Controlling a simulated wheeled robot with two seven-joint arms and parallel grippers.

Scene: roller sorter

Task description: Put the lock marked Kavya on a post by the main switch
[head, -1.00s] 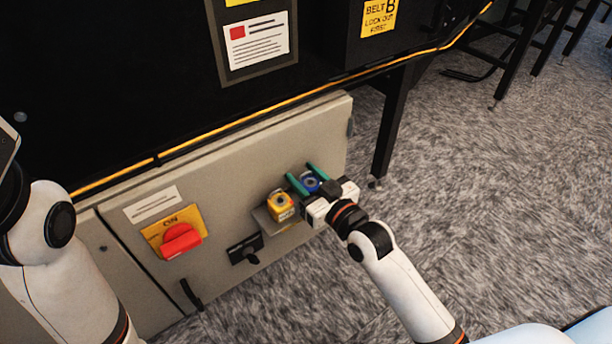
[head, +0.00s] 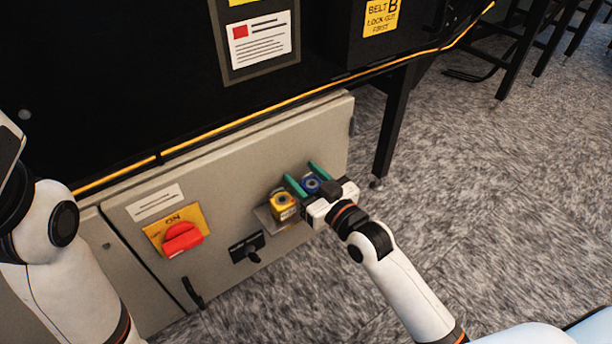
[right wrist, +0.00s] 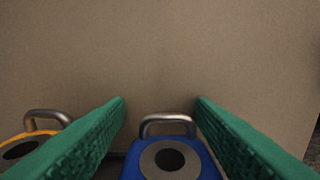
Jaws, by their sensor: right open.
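A blue lock (head: 311,184) with a metal shackle stands at the front of the grey cabinet; in the right wrist view the blue lock (right wrist: 172,160) sits between my fingers. A yellow lock (head: 284,207) is just left of it; the yellow lock (right wrist: 28,146) shows outside my left finger in the right wrist view. I cannot read a name on either lock. My right gripper (head: 299,171) is open, its green fingers on both sides of the blue lock. The red main switch (head: 182,238) on its yellow plate is further left.
The locks are by a small grey ledge (head: 270,218) on the cabinet (head: 225,200). A black plate with a knob (head: 253,257) is between ledge and switch. A yellow cable (head: 250,117) runs above. A black table leg (head: 388,125) stands right; carpet there is clear.

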